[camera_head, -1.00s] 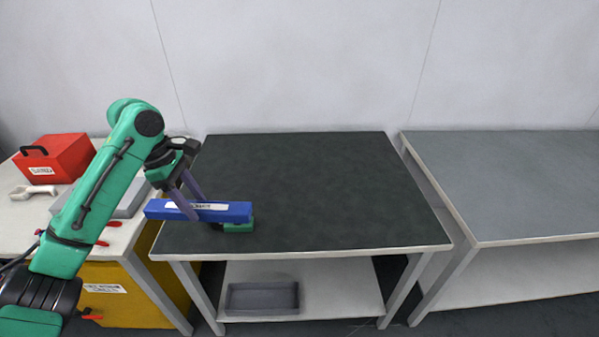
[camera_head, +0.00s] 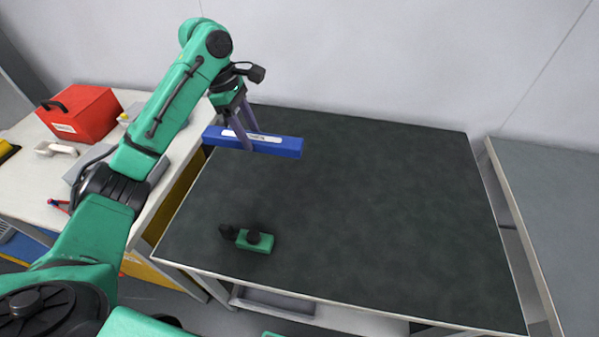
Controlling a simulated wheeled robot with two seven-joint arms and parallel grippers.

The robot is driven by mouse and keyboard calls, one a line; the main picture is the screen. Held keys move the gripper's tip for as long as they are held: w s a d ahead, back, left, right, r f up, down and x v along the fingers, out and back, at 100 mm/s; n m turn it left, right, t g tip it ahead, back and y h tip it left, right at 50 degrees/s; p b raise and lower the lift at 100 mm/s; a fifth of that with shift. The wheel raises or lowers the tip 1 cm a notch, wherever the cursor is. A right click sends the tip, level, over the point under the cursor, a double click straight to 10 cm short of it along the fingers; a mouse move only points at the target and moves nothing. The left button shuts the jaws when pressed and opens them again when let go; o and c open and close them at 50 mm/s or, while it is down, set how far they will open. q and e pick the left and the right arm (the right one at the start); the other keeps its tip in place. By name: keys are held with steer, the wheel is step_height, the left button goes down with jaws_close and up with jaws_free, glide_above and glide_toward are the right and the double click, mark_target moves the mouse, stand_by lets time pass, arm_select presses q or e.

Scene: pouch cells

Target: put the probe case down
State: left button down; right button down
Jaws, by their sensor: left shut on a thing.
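The probe case is a long blue box with a white label (camera_head: 275,146). The case is held roughly level over the back left part of the dark-topped table (camera_head: 370,210). I cannot tell how far its underside is above the table top. My right gripper is not in view.
A green device with black knobs (camera_head: 255,241) lies near the table's front left edge. A grey table (camera_head: 560,200) stands at right. The dark table's middle and right are bare.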

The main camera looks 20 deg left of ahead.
arm_select(q)
steer(key=f, duration=0.1)
steer(key=s+f+b, duration=0.1)
steer(key=f, duration=0.1)
steer(key=shift+s+d+f, duration=0.1)
steer(key=shift+s+f, duration=0.05)
steer(key=shift+s, duration=0.15)
steer(key=f, duration=0.5)
steer(key=w+f, duration=0.1)
steer(key=f, duration=1)
steer(key=shift+w+f+p, duration=0.15)
steer(key=shift+f+p, duration=0.15)
steer(key=shift+f, duration=0.1)
steer(key=shift+r, duration=0.1)
steer(key=shift+c, duration=1.4)
jaws_free()
steer(key=v, duration=1.2)
